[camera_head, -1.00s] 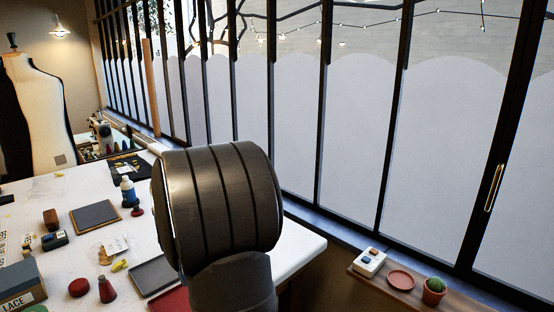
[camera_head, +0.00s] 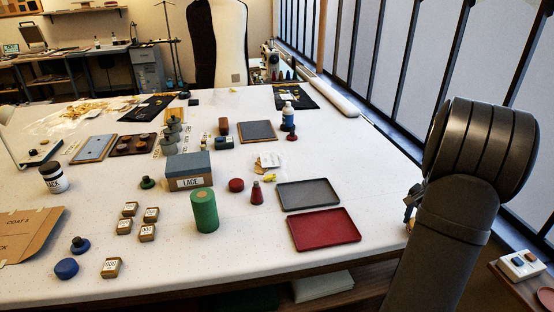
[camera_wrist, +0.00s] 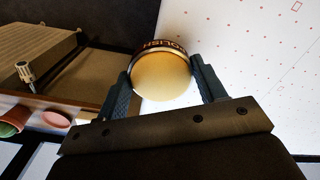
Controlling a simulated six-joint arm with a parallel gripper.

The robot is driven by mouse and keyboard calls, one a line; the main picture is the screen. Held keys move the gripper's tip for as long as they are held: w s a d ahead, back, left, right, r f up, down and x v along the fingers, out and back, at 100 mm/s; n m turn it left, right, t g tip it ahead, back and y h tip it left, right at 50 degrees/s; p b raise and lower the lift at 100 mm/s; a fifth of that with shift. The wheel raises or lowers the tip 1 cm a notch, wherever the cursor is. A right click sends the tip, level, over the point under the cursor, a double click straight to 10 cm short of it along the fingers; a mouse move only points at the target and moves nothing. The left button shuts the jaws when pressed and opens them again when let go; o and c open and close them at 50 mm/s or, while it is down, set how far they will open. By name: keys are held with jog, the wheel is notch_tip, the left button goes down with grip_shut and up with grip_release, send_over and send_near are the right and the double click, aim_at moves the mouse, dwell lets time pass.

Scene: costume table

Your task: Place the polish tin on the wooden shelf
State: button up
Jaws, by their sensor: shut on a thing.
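The polish tin (camera_wrist: 160,76) is round, with a pale yellowish end and a dark band lettered "POLISH". In the wrist view my gripper (camera_wrist: 161,82) is shut on it, with a dark finger on each side. The white tabletop shows beyond and beneath the tin in that view. In the head view my arm hides most of the gripper, and I cannot make out the tin. The wooden shelf (camera_head: 512,287) is at the lower right of the head view, low beside the window, partly cut off.
A white box (camera_head: 521,265) and a terracotta saucer (camera_head: 546,296) stand on the shelf; the saucer (camera_wrist: 56,118) and a plant pot (camera_wrist: 14,122) show in the wrist view. A red tray (camera_head: 325,230) and a grey tray (camera_head: 309,195) lie near the table's right edge.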

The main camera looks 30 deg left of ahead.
notch_tip(320, 180, up, 14)
jog(key=s+a+n, duration=0.2)
jog(key=a+n, duration=0.5)
jog(key=a, duration=2.8)
jog(key=n, duration=0.8)
send_over(180, 209)
notch_tip(180, 209, down, 11)
jog(key=shift+d+r, duration=0.1)
jog(key=shift+f, duration=2.15)
